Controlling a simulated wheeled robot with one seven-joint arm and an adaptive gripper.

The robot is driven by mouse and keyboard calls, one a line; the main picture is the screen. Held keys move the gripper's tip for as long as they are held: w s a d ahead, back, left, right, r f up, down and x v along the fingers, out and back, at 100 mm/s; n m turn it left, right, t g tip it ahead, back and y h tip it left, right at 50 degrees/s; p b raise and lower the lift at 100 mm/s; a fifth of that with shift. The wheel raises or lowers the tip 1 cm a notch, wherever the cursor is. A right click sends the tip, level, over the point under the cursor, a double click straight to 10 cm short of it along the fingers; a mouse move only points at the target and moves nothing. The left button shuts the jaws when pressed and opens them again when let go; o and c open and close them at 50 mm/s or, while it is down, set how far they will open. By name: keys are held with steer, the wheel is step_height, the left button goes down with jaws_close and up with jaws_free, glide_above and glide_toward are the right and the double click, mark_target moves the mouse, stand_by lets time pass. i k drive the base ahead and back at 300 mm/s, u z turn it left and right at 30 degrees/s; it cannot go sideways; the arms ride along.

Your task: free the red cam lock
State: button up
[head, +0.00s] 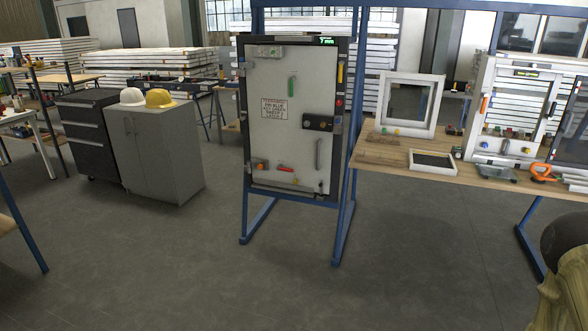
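A light grey door panel (265,140) sits upright and closed in a dark frame on a blue stand, at the middle of the head view. A small red bar-shaped part (285,169) lies nearly level low on the door. A small red round part (339,102) sits on the frame's right side. I cannot tell which red part is the cam lock. A green upright handle (291,87), an orange part (261,165), a dark latch block (318,123) and a grey pull handle (319,153) are also on the door. My gripper is not in view.
A printed sign (273,108) is on the door, too small to read fully. A workbench (465,180) with frames and tools stands at the right. Grey cabinets (160,150) with two hard hats stand at the left. The floor (300,285) in front is clear.

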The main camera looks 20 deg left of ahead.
mark_target(281, 167)
steer(key=i, duration=2.45)
steer(key=u, duration=2.15)
